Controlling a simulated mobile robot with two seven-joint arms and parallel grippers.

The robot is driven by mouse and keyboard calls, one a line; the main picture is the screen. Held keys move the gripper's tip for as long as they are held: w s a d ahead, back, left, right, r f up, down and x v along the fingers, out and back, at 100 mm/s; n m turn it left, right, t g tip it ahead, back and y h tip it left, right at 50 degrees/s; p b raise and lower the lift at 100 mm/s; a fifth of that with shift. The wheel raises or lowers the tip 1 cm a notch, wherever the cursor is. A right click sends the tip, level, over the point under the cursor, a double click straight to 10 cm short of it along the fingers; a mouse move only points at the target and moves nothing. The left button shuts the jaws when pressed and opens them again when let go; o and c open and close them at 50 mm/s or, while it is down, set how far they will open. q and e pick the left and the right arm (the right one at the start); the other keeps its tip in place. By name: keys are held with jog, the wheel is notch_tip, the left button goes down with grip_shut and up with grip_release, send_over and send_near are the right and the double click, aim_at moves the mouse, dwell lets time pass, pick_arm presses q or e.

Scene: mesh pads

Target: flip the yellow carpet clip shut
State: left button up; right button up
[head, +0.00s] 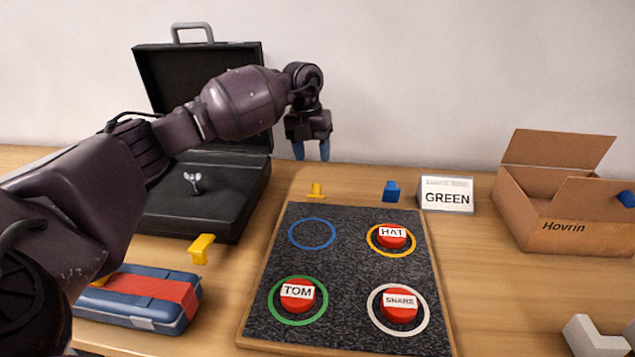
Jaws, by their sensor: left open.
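A small yellow clip (316,190) stands at the back edge of the dark carpet board (338,262), left of a blue clip (391,191). Its lever appears raised, but it is too small to be sure. A second yellow piece (201,248) is left of the board, apart from it. My left gripper (312,150) hangs above and behind the back yellow clip, blue fingertips pointing down. It is open, with nothing between the fingers, and appears apart from the clip. My right gripper does not show.
Red pads lie on the board, labelled HAT (392,236), TOM (298,295) and SNARE (399,306). A GREEN sign (446,195) and cardboard box (568,205) stand right. An open black case (210,170) and blue case (140,300) are left.

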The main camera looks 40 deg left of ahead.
aim_at(317, 191)
pick_arm(q)
jog(key=f, duration=0.6)
jog(key=shift+w+d+f+b, duration=0.1)
jog(key=shift+w+d+b, duration=0.05)
jog(key=shift+d+b, duration=0.25)
jog(key=shift+f, duration=0.65)
jog(key=shift+w+d+f, duration=0.1)
jog(key=shift+f, duration=0.05)
jog(key=shift+c, duration=0.2)
